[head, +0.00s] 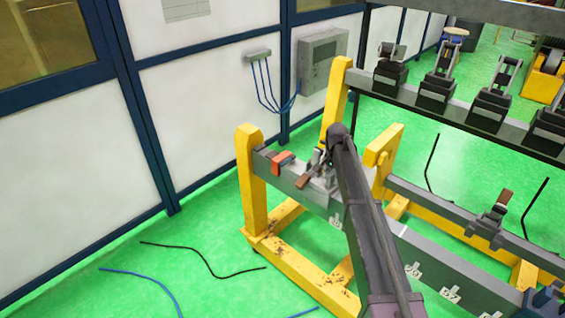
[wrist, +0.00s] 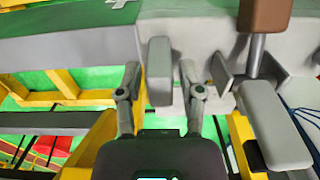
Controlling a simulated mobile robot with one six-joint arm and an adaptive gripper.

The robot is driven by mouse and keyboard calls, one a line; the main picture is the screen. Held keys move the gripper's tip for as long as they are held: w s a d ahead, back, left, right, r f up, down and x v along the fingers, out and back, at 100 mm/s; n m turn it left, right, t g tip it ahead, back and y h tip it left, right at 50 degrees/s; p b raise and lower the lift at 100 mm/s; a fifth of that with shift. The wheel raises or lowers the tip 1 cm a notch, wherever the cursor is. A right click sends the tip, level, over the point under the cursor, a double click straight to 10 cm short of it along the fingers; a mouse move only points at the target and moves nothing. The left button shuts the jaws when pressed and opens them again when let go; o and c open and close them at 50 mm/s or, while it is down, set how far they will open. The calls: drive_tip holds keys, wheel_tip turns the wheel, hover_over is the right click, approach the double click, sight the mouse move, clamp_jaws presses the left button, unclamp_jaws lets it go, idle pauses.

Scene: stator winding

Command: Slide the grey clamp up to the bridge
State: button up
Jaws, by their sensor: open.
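The grey clamp (head: 318,178), with a brown-ended handle, sits on the grey rail (head: 345,203) near its left end. My arm partly hides it in the head view. In the wrist view the clamp's brown handle end (wrist: 265,14) is at top right, above a grey bar (wrist: 275,122). My gripper (wrist: 160,72) is open, one finger on each side of an upright grey block (wrist: 160,66), apparently part of the clamp. Contact with the block cannot be told. My gripper is mostly hidden in the head view. Which part is the bridge is unclear.
An orange-red piece (head: 282,160) sits at the rail's left end, beside a yellow post (head: 250,180). Another clamp (head: 490,222) stands on a rail at right. Several dark clamps line the upper rail (head: 465,120). Cables (head: 205,260) lie on the green floor.

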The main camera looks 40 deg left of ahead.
drive_tip(key=shift+r, duration=0.1)
idle(0.3)
wheel_tip(320, 180, up, 10)
drive_tip(key=p, duration=1)
idle(0.5)
drive_tip(key=d, duration=3.3)
drive_tip(key=s+d, duration=0.5)
drive_tip(key=d, duration=0.4)
drive_tip(key=s+d, duration=0.5)
drive_tip(key=d, duration=0.5)
drive_tip(key=s+d, duration=0.6)
drive_tip(key=d, duration=0.3)
drive_tip(key=shift+d+f, duration=0.2)
